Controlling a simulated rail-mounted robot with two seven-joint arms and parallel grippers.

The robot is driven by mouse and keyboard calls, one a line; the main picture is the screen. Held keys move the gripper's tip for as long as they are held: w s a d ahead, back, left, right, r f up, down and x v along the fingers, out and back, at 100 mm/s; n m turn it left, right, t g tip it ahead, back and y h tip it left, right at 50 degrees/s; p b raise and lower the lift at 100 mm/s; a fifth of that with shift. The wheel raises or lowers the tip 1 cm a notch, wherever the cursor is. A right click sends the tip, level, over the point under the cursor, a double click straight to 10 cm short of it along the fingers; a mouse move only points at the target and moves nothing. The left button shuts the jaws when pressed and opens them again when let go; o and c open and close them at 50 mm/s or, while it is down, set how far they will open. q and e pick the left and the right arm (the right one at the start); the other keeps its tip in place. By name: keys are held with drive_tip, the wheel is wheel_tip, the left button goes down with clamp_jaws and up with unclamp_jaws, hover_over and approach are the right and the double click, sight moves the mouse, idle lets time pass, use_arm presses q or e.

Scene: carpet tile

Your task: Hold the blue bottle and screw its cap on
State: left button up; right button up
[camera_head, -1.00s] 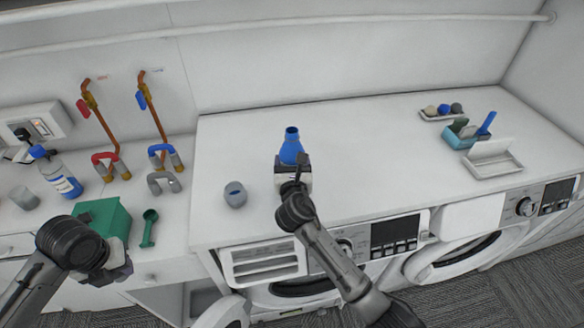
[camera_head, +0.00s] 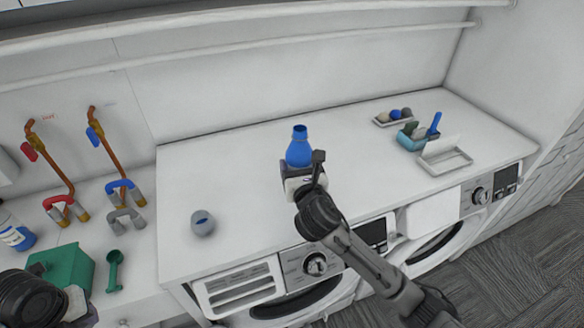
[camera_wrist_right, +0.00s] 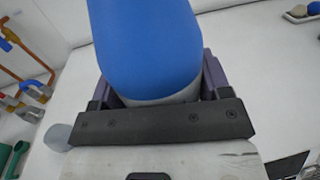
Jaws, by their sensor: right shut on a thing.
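The blue bottle (camera_head: 299,153) stands roughly upright above the white counter, with an open, uncapped mouth. My right gripper (camera_head: 303,180) is shut around its lower part; in the right wrist view the blue bottle (camera_wrist_right: 148,45) rises from between the jaws (camera_wrist_right: 155,95), with a pale band at its base. I cannot tell whether its base touches the counter.
A green box (camera_head: 70,266) and green scoop (camera_head: 114,270) lie at the left. Copper pipes with red and blue valves (camera_head: 110,165) stand behind them. A teal caddy (camera_head: 418,138) and white tray (camera_head: 446,158) sit at the right. The counter around the bottle is clear.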

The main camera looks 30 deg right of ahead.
drive_tip(key=shift+r, duration=0.1)
drive_tip(key=o, duration=0.6)
drive_tip(key=c, duration=0.8)
drive_tip(key=shift+o, duration=0.2)
